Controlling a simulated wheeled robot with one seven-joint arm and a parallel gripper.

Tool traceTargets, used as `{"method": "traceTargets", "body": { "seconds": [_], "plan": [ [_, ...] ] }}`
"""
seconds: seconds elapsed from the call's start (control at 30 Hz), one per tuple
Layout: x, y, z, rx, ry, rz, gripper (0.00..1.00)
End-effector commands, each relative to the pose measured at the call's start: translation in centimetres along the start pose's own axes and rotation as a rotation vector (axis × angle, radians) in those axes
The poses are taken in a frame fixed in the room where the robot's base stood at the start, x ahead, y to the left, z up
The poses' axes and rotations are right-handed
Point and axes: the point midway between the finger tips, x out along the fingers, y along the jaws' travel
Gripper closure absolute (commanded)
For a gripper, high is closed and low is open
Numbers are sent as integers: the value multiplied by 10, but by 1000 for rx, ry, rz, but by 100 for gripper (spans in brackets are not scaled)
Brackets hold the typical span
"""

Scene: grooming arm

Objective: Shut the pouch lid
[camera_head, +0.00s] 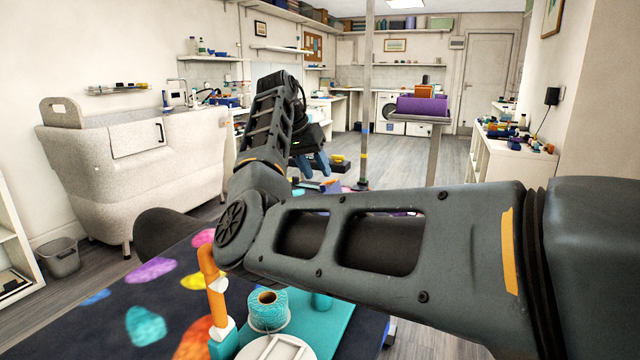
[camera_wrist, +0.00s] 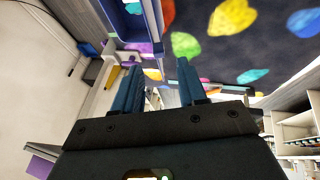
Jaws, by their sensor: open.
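I cannot make out the pouch or its lid for certain in either view. My gripper (camera_head: 315,165) is open, with blue fingers, beyond my arm in the head view. In the wrist view the two fingers of my gripper (camera_wrist: 158,80) stand apart with nothing held between them. A blue-edged item (camera_wrist: 128,28) shows at the top of the wrist view, beyond the left finger; I cannot tell what it is. Small coloured items (camera_head: 320,186) lie below the gripper in the head view, partly hidden by my arm.
A dark mat with coloured blobs (camera_head: 100,325) lies in the foreground. A pale tub (camera_head: 150,180) stands left. A pole (camera_head: 367,100) rises behind the gripper. Floor (camera_head: 455,155) is open farther back.

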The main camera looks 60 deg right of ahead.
Motion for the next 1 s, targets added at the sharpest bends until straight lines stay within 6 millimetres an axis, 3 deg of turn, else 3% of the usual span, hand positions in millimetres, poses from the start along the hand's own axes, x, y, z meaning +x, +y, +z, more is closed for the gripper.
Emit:
{"method": "traceTargets", "body": {
  "seconds": [0.1,0.3,0.63,1.0],
  "plan": [
    [19,0,1,0,-1,1,58],
    [38,0,0,1,0,1,58],
    [42,0,0,0,1,0,58],
    [42,0,0,0,1,0,93]
  ]
}}
